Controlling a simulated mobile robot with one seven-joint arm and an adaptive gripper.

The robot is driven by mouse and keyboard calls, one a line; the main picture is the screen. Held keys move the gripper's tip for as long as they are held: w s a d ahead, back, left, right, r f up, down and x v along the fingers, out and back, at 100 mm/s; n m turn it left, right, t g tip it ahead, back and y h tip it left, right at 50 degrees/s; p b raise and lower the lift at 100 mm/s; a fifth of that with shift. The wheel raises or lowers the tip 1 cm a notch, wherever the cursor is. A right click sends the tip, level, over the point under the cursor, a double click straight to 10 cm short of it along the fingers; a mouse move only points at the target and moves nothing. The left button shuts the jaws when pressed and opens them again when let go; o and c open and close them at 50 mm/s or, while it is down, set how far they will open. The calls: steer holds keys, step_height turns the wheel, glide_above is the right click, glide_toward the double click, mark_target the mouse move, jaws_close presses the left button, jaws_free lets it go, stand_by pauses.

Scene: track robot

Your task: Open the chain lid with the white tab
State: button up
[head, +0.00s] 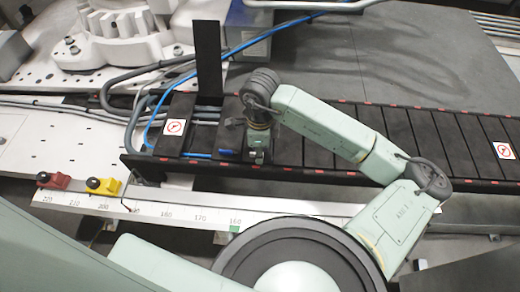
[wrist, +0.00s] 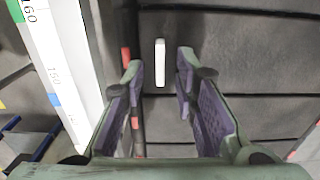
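The white tab (wrist: 160,62) is a small upright strip on a dark chain lid (wrist: 230,58) in the wrist view. My gripper (wrist: 159,66) is open, with one finger on either side of the tab in the picture and no visible contact. Depth between the fingertips and the tab is hard to judge. In the head view my gripper (head: 257,150) is over the left part of the black cable chain (head: 355,150), and the tab cannot be made out there.
A black panel (head: 208,62) stands upright from the chain, left of my gripper, beside exposed blue and grey cables. A white ruled rail (head: 185,212) runs along the chain's near side, with red (head: 53,181) and yellow (head: 103,186) blocks on it.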

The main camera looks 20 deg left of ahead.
jaws_close()
stand_by(0.8)
